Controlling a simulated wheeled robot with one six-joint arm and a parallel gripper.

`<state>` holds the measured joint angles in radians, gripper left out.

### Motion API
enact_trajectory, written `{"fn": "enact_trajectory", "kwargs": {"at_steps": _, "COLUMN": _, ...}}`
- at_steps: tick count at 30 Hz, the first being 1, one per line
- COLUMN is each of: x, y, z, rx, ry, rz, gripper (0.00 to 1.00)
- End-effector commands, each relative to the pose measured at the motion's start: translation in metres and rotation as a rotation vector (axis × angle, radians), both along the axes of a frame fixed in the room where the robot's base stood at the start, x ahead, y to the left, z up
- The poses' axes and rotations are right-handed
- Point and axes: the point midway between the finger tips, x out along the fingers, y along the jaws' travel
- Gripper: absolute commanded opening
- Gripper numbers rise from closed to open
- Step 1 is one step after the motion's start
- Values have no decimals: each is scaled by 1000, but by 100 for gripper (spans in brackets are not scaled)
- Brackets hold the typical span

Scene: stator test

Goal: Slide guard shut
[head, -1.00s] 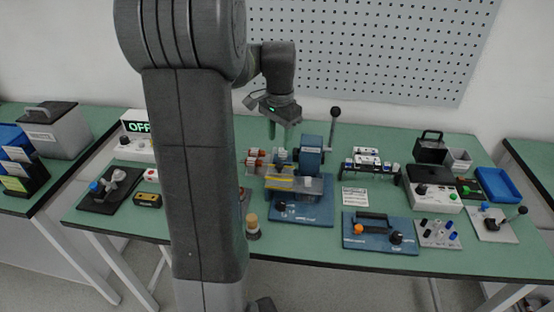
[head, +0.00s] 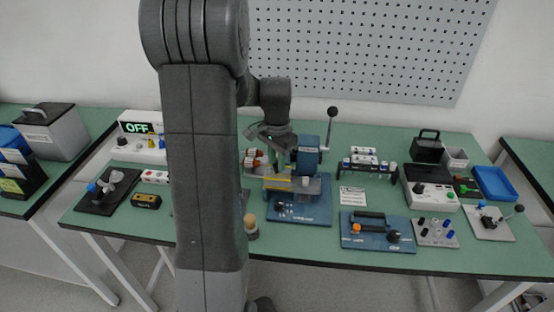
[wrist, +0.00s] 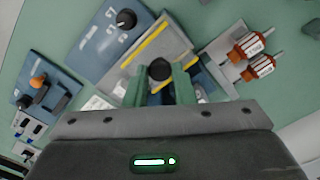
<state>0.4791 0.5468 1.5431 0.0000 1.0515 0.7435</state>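The blue stator test fixture (head: 300,212) stands mid-table. Its grey guard with yellow-striped edges (wrist: 150,48) lies across the fixture, and also shows in the head view (head: 280,183). A round black knob (wrist: 160,69) rises at the guard in the wrist view. My gripper (wrist: 162,86) has its green fingers apart, one on each side of the knob. I cannot tell whether they touch it. In the head view my gripper (head: 281,163) is low over the fixture's left part, and its fingertips are hard to make out.
Several red-brown stators (wrist: 252,54) lie close beside the fixture. A black-knobbed lever (head: 332,112) stands behind it at the right. A blue panel with a handle (head: 378,232) and a tube rack (head: 368,166) are to the right. A white label card (head: 352,196) lies between them.

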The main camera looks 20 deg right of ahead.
Motion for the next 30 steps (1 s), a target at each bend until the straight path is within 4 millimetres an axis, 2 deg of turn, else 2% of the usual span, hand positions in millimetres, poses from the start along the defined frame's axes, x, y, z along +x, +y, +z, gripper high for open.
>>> {"fn": "enact_trajectory", "kwargs": {"at_steps": 1, "x": 0, "y": 0, "z": 0, "rx": 0, "ry": 0, "rz": 0, "gripper": 6}}
{"fn": "enact_trajectory", "kwargs": {"at_steps": 2, "x": 0, "y": 0, "z": 0, "rx": 0, "ry": 0, "rz": 0, "gripper": 0}}
{"fn": "enact_trajectory", "kwargs": {"at_steps": 8, "x": -1, "y": -2, "z": 0, "rx": 0, "ry": 0, "rz": -1, "gripper": 0}}
{"fn": "enact_trajectory", "kwargs": {"at_steps": 11, "x": -8, "y": -13, "z": 1, "rx": 0, "ry": 0, "rz": -4, "gripper": 0}}
{"fn": "enact_trajectory", "kwargs": {"at_steps": 18, "x": -34, "y": -56, "z": 1, "rx": 0, "ry": 0, "rz": -6, "gripper": 0}}
{"fn": "enact_trajectory", "kwargs": {"at_steps": 21, "x": -41, "y": -68, "z": 1, "rx": -1, "ry": 0, "rz": -4, "gripper": 0}}
{"fn": "enact_trajectory", "kwargs": {"at_steps": 30, "x": -46, "y": -76, "z": 1, "rx": -2, "ry": 0, "rz": 0, "gripper": 0}}
